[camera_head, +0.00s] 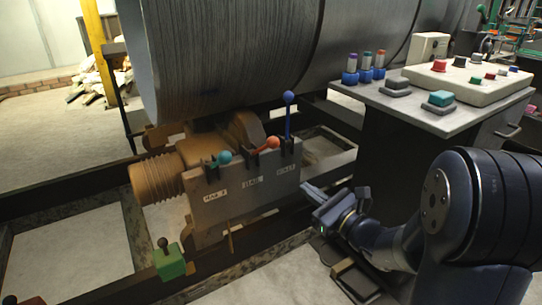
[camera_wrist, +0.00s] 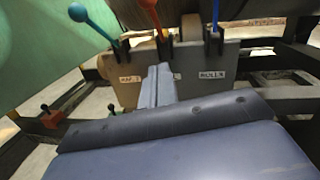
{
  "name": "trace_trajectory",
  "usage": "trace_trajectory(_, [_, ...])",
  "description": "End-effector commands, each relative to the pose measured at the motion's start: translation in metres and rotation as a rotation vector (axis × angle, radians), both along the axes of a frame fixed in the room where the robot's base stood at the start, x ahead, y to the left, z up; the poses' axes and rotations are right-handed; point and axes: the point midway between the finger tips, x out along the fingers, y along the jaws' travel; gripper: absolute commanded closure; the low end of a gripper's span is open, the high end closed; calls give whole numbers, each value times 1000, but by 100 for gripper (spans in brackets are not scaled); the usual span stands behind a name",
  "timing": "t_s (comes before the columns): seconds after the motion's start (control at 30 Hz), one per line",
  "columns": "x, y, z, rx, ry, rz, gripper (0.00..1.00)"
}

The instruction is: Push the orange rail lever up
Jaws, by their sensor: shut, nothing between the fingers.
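The orange rail lever (camera_head: 268,143) is the middle of three levers on a grey lever box (camera_head: 240,190). It leans low out over the box's top edge. In the wrist view the orange lever (camera_wrist: 154,17) rises to the top edge, its end cut off. My gripper (camera_head: 308,190) is shut and empty, in front of the box and right of and below the lever in the head view. In the wrist view the shut fingertips (camera_wrist: 159,70) lie below the orange lever, partly covering the middle label. I see no contact with the lever.
A teal lever (camera_head: 220,159) leans low at left; a blue lever (camera_head: 288,105) stands upright at right. A large drum (camera_head: 230,50) is behind. A console table (camera_head: 440,122) with buttons stands right of the box. A green block (camera_head: 169,263) with a small lever sits lower left.

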Motion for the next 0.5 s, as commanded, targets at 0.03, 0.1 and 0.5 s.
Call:
trace_trajectory(0.03, [1, -1, 0, 4, -1, -2, 100])
trace_trajectory(0.1, [1, -1, 1, 5, -1, -3, 100])
trace_trajectory(0.5, [11, 10, 0, 2, -4, 1, 100])
